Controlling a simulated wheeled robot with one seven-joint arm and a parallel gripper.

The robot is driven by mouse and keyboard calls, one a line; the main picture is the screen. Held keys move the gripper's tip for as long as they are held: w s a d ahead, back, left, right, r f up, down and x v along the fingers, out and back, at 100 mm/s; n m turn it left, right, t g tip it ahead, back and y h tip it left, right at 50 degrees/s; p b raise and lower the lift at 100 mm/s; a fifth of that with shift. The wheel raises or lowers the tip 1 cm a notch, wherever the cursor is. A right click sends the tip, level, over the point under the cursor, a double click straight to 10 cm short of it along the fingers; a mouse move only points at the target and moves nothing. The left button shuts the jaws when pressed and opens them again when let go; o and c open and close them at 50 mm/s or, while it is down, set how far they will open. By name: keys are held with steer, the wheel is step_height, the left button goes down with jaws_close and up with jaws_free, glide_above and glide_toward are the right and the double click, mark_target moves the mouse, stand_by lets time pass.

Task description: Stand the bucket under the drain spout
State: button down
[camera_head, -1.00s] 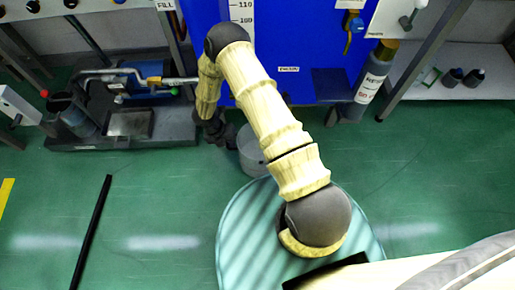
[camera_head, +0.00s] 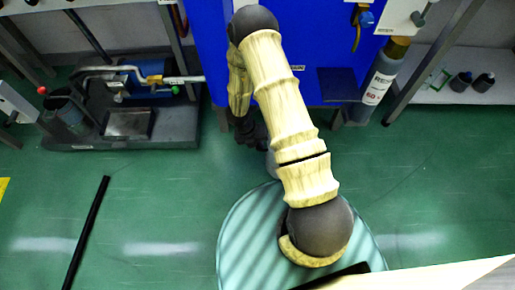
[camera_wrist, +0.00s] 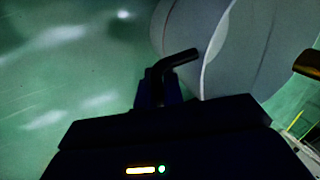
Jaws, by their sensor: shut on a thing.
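The grey bucket (camera_head: 271,164) is mostly hidden behind my arm, in front of the blue tank. In the wrist view the pale bucket (camera_wrist: 237,45) fills the top right, close to my gripper. A dark bent bar (camera_wrist: 180,58) runs from my fingers across its rim. My gripper (camera_wrist: 158,85) is shut on the bucket; the exact grip is dark. In the head view my gripper (camera_head: 256,138) is dark and partly covered by my arm. A brass tap with a blue handle (camera_head: 359,28) hangs at the tank's right; I cannot tell whether it is the drain spout.
The blue tank (camera_head: 310,92) stands behind my arm. A grey cylinder (camera_head: 377,85) stands right of it, a pump bench (camera_head: 165,130) left. A black bar (camera_head: 88,230) lies on the green floor. A brass-coloured end (camera_wrist: 308,64) shows at the wrist view's right edge.

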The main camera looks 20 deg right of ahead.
step_height(320, 180, down, 3)
steer(key=shift+f+b, duration=0.1)
steer(key=shift+b, duration=1.05)
steer(key=c, duration=1.5)
jaws_free()
steer(key=shift+s, duration=0.1)
steer(key=s+a+p+v, duration=0.1)
steer(key=p+v, duration=0.4)
steer(key=v, duration=0.1)
steer(key=w+a+p, duration=0.1)
steer(key=a, duration=0.2)
steer(key=w+a+p, duration=0.1)
steer(key=w+a, duration=0.1)
steer(key=a, duration=0.2)
steer(key=w+a+f+p, duration=0.1)
steer(key=a+p, duration=0.1)
steer(key=a, duration=0.1)
steer(key=shift+w+a, duration=0.15)
steer(key=shift+w, duration=0.05)
